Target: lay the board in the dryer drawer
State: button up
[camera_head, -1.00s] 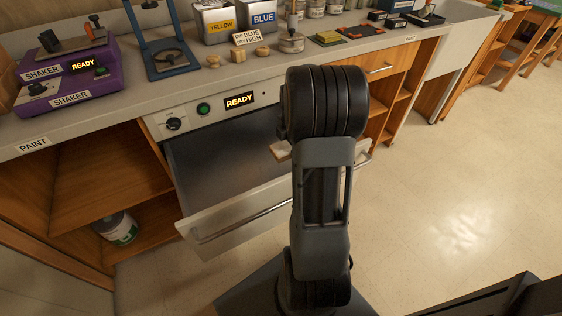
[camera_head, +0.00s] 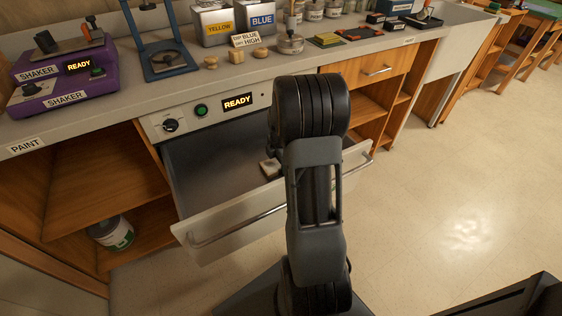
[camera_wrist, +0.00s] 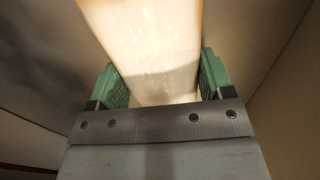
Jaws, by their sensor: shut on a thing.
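The board (camera_wrist: 150,45) is pale with a light brown edge and fills the upper middle of the wrist view. My gripper (camera_wrist: 157,80) has a green pad on each side of the board and is shut on it. In the head view a small pale corner of the board (camera_head: 270,168) shows left of my arm, inside the opening of the dryer drawer. The dryer drawer (camera_head: 235,213) is pulled out under the READY panel (camera_head: 238,101). My arm hides the drawer's right part and my gripper in the head view. Whether the board touches the drawer floor I cannot tell.
The counter (camera_head: 120,100) above holds a purple shaker (camera_head: 65,80), a blue stand (camera_head: 160,50) and yellow and blue paint tins (camera_head: 262,18). An open shelf with a can (camera_head: 113,232) lies left of the drawer.

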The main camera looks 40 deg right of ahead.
jog(key=shift+f, duration=0.15)
jog(key=o, duration=1)
notch_tip(320, 180, up, 12)
jog(key=p, duration=0.3)
jog(key=s+a+r+m+t, duration=0.1)
jog(key=s+a+m, duration=0.2)
jog(key=a+m, duration=0.2)
jog(key=s+a+r+m+t, duration=0.1)
jog(key=s+a+r+m, duration=0.1)
jog(key=s+a+m, duration=0.2)
jog(key=s+a+r+m, duration=0.2)
jog(key=s+a+m, duration=0.2)
jog(key=a, duration=0.6)
jog(key=shift+s+r+m+t, duration=0.15)
jog(key=shift+m+t, duration=0.25)
jog(key=shift+m, duration=0.6)
jog(key=shift+s+a+m, duration=0.4)
jog(key=shift+s+m, duration=0.05)
jog(key=shift+m, duration=0.25)
